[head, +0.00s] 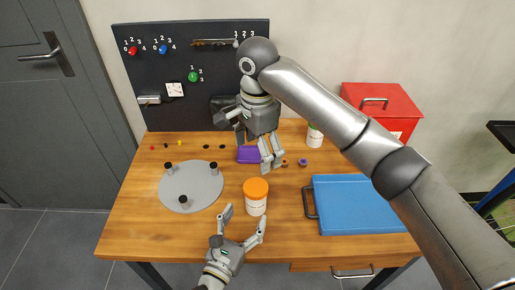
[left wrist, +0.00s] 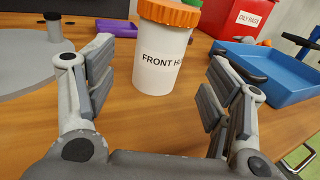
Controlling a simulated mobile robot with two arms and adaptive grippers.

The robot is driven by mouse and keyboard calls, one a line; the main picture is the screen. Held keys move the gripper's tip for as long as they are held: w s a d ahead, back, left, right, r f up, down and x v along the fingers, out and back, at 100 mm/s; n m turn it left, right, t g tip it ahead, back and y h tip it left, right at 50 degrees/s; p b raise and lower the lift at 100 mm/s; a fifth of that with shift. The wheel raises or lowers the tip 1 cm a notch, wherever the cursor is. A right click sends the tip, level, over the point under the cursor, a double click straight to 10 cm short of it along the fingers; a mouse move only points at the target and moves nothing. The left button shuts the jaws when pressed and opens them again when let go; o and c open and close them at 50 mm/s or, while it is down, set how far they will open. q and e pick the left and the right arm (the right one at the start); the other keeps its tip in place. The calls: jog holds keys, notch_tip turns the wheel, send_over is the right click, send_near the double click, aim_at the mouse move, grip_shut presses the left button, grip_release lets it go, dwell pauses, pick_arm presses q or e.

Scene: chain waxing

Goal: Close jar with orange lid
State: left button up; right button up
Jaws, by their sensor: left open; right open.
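The white jar (head: 256,204) stands upright on the wooden table with its orange lid (head: 256,187) on top. In the left wrist view the jar (left wrist: 160,60) shows part of a label reading "FRONT H" and the lid (left wrist: 170,12) sits at its top; whether the lid is tight cannot be told. My left gripper (head: 244,222) is open just in front of the jar, its fingers apart on either side and no contact visible. My right gripper (head: 267,160) is open and empty above the table, behind the jar, near the purple tray.
A blue tray (head: 360,228) lies right of the jar, a grey round plate (head: 190,200) with black posts left. A purple tray (head: 248,160), small rings (head: 303,162), another white jar (head: 314,140) and a red box (head: 400,105) are behind. Front left table is clear.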

pick_arm(q)
jog(key=shift+v, duration=2.4)
